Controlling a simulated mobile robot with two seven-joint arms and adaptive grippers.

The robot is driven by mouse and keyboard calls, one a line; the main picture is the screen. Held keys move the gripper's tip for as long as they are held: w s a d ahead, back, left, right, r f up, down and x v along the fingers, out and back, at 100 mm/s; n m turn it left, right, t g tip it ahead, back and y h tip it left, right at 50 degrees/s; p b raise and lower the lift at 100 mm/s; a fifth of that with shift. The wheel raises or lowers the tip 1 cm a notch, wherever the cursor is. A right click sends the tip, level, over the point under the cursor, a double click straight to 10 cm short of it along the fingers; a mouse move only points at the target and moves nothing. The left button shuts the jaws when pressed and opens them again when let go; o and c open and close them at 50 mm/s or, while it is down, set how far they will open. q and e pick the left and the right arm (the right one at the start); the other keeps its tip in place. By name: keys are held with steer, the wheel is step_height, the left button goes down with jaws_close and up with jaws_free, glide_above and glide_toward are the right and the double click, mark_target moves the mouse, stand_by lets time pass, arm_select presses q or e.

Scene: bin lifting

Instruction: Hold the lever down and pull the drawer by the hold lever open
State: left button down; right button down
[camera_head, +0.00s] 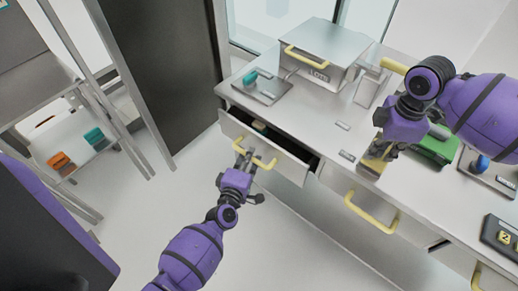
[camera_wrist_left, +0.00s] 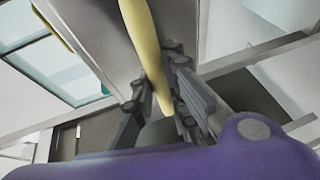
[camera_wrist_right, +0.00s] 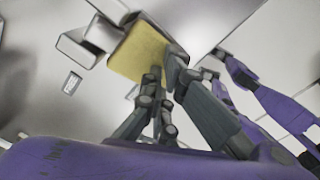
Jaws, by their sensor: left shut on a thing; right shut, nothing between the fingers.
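The drawer (camera_head: 292,170) under the counter's left part stands partly open, with its dark inside showing. My left gripper (camera_head: 243,157) is shut on the drawer's yellow handle (camera_head: 265,164), near the handle's left end. In the left wrist view the yellow handle (camera_wrist_left: 143,40) runs between the fingers (camera_wrist_left: 163,95). In the right wrist view the fingertips (camera_wrist_right: 165,72) overlap the yellow plate (camera_wrist_right: 138,50); firm contact is hard to tell.
A second drawer with a yellow handle (camera_head: 370,214) is closed to the right. A grey box with a yellow handle (camera_head: 318,57) and a teal-knobbed device (camera_head: 261,84) stand on the counter. A green object (camera_head: 436,147) sits beside my right arm. The floor (camera_head: 290,250) before the drawers is clear.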

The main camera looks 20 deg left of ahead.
arm_select(q)
steer(key=shift+s, duration=0.1)
arm_select(e)
steer(key=shift+f, duration=0.1)
arm_select(q)
steer(key=c, duration=1.7)
jaws_free()
steer(key=shift+c, duration=0.2)
steer(key=s+r, duration=0.2)
steer(key=s, duration=0.9)
steer(key=shift+s, duration=0.4)
steer(key=shift+r, duration=0.2)
